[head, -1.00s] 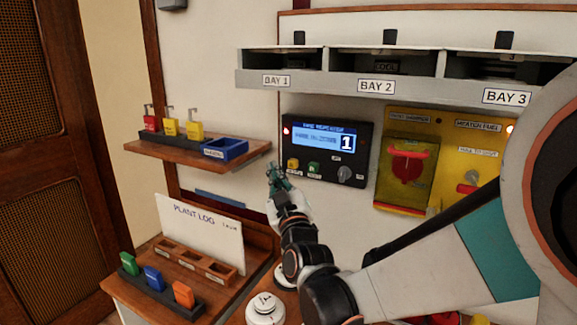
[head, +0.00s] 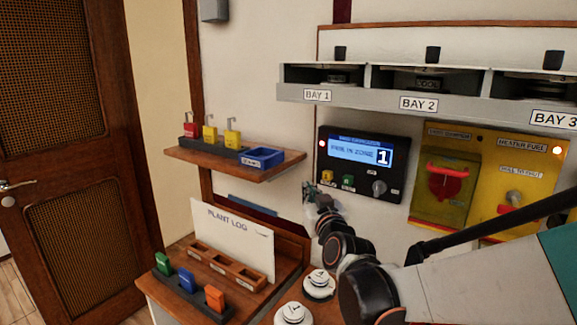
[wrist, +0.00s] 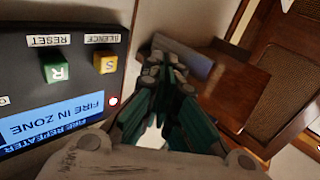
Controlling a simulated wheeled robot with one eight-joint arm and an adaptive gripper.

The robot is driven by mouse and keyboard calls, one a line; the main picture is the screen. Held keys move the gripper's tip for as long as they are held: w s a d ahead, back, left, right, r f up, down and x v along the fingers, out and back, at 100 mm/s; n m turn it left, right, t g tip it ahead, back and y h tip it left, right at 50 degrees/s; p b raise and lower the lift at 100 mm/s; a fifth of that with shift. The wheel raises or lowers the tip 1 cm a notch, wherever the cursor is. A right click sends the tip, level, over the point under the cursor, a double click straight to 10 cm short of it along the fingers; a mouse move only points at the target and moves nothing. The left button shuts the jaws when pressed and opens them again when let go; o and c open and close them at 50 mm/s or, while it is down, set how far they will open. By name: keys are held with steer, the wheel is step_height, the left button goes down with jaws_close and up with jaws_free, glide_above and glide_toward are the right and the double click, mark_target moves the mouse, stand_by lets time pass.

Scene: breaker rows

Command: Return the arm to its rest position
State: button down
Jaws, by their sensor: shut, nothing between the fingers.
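My gripper (head: 312,190) is in the head view, in front of the wall at the lower left corner of the fire repeater panel (head: 361,128). Its jaws are shut and empty; in the wrist view the teal and black fingers (wrist: 158,70) meet at the tips. The panel's blue screen reads "FIRE IN ZONE" with a "1" beside it. Its yellow button (head: 327,177) and green button (head: 348,182) are right of my gripper, and they also show in the wrist view as S (wrist: 105,63) and R (wrist: 57,72). My gripper appears clear of the panel.
A wooden shelf (head: 285,165) with padlocks and a blue tray is left of my gripper. Below are the plant log board (head: 265,240) and round detectors (head: 319,285) on a counter. Grey bays (head: 350,98) run above. Yellow boxes (head: 446,215) are right of the panel. A wooden door stands left.

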steer(key=s+d+f+m+g+h, duration=0.1)
steer(key=s+d+f+g, duration=0.2)
steer(key=s, duration=0.8)
steer(key=s+d+f+m+g+h, duration=0.1)
steer(key=s+d+f+g, duration=0.3)
steer(key=s+d, duration=0.3)
steer(key=s+d+f+m+g+h+b, duration=0.1)
steer(key=s+d+f, duration=0.4)
steer(key=s, duration=0.9)
steer(key=f+g+h, duration=0.1)
steer(key=g, duration=0.1)
steer(key=shift+s+d+g, duration=0.3)
steer(key=shift+s, duration=0.05)
